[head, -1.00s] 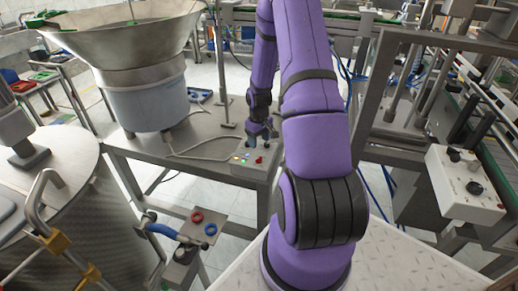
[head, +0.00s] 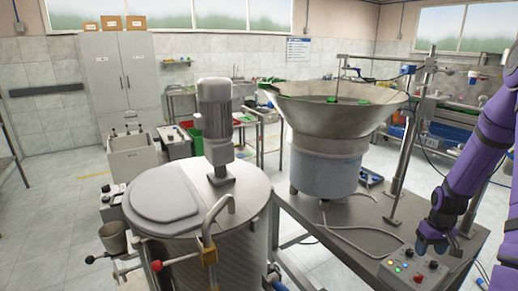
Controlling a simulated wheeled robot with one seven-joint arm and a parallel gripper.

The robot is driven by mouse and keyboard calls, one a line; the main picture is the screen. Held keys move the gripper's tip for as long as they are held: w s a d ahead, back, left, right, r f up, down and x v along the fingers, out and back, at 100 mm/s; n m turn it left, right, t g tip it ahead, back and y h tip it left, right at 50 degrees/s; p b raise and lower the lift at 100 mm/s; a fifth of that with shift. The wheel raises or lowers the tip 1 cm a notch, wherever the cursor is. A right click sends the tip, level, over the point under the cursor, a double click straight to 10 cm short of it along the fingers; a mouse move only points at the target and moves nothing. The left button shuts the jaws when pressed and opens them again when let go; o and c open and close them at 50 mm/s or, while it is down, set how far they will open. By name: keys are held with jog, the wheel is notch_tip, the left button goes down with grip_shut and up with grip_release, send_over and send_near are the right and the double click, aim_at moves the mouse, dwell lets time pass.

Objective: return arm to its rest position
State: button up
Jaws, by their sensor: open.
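My purple arm shows at the right edge of the head view. My gripper (head: 436,247) hangs at its lower end, just above and behind the small control box (head: 411,271) with lit buttons. The gripper is small here, and its fingers are hard to make out. I see nothing held in it. I cannot tell whether it touches the box. The box sits on the steel table (head: 345,243) at its front right.
A cap feeder bowl (head: 335,115) stands on the table left of the arm. A steel tank (head: 195,225) with a motor (head: 215,125) stands at front left. Floor at left is clear.

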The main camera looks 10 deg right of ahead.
jog(key=a+r+t+h, duration=0.1)
jog(key=a+r, duration=0.4)
jog(key=r, duration=0.4)
jog(key=s+a+r, duration=0.1)
jog(key=a+r, duration=0.5)
jog(key=r, duration=0.2)
jog(key=a+r+t+h, duration=0.1)
jog(key=a+r, duration=0.4)
jog(key=r, duration=0.4)
jog(key=s+a+r+t+y, duration=0.1)
jog(key=s+a+r, duration=0.5)
jog(key=s, duration=0.3)
jog(key=s+a+r+n+t+y, duration=0.1)
jog(key=s+a+r+t, duration=0.1)
jog(key=s+a+r, duration=0.4)
jog(key=shift+s+a+n, duration=0.3)
jog(key=shift+s+a, duration=1.05)
jog(key=shift+s, duration=0.1)
